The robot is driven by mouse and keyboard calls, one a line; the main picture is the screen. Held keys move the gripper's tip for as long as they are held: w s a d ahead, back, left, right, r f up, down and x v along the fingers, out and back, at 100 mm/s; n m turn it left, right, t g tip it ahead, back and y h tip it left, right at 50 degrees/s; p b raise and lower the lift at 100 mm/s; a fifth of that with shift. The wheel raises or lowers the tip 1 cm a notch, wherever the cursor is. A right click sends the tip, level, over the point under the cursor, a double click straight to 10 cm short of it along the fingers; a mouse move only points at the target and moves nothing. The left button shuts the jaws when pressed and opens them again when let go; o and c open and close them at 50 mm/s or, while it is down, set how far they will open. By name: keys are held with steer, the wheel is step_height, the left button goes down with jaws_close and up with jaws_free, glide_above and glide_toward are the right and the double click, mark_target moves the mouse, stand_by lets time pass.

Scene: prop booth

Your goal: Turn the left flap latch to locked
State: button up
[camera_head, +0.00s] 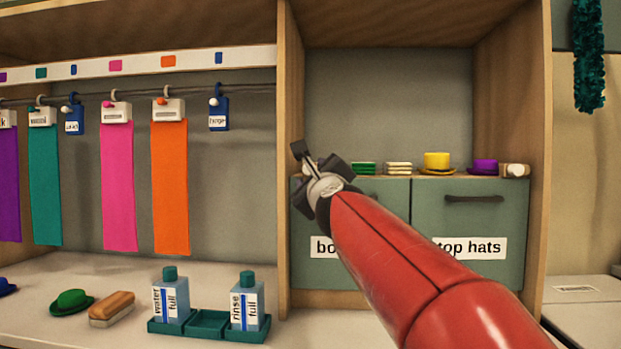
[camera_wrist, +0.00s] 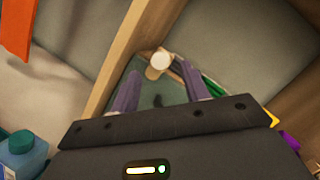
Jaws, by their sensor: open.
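The left flap latch shows in the wrist view as a round white knob (camera_wrist: 162,60) with a short wooden tab pointing down and left. It sits at the upper corner of the green left flap (camera_head: 310,272), beside the wooden upright. In the head view my gripper mostly hides this latch. My gripper (camera_wrist: 160,88) is open and empty; its two purple-grey fingers straddle the line to the latch, which lies just beyond the tips. I cannot tell whether they touch it. The left flap's label is partly covered by my red arm.
The right flap (camera_head: 475,215), labelled "top hats", has its own latch (camera_head: 516,170). Small hats, including a yellow one (camera_head: 437,161), stand on the ledge above. A wooden upright (camera_head: 287,230) borders the left flap. Bottles (camera_head: 170,300) stand on the counter, lower left.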

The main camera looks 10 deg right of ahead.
steer(key=s, duration=0.2)
steer(key=s+f, duration=0.1)
steer(key=s, duration=0.1)
steer(key=shift+a, duration=0.1)
steer(key=shift+r, duration=0.1)
steer(key=s+a+f+n+g+y, duration=0.2)
steer(key=s+f+n+g, duration=0.3)
steer(key=f+n, duration=0.4)
steer(key=s+a+f+n+g+y, duration=0.25)
steer(key=s+f+n, duration=0.45)
steer(key=f, duration=0.4)
steer(key=s+d+f+n+g+h, duration=0.2)
steer(key=s+f+n, duration=0.3)
steer(key=s+f, duration=0.4)
steer(key=s+d+f+n+g+h, duration=0.1)
steer(key=s+d+f+n+g, duration=0.1)
steer(key=s+f+n+g, duration=0.3)
steer(key=s+f+n, duration=0.1)
steer(key=s+f, duration=0.3)
steer(key=f, duration=0.3)
steer(key=shift+d+f+h, duration=0.2)
steer(key=shift+f+h, duration=0.15)
steer(key=shift+f, duration=0.05)
steer(key=shift+d+b, duration=0.1)
steer(key=shift+b, duration=0.2)
